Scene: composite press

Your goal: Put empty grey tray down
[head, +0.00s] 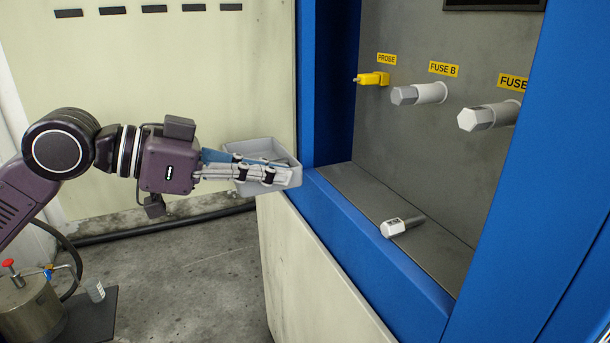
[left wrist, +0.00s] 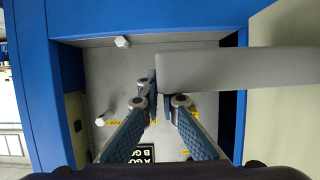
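The grey tray (head: 285,178) is held up in the air beside the front left edge of the cabinet opening. It also shows in the left wrist view (left wrist: 240,68), where its pale side covers the upper right. My left gripper (head: 270,172) reaches in from the left, and its fingers are shut on the tray's near wall. In the left wrist view my left gripper (left wrist: 160,102) has its fingertips close together at the tray's edge. My right gripper is not in view.
The blue-framed cabinet (head: 380,265) has a grey ledge (head: 345,190) inside. A loose white-ended fuse (head: 393,228) lies on it. A yellow probe (head: 372,79) and two fuses (head: 420,94) stick out of the back panel. A metal pot (head: 28,308) stands at the lower left.

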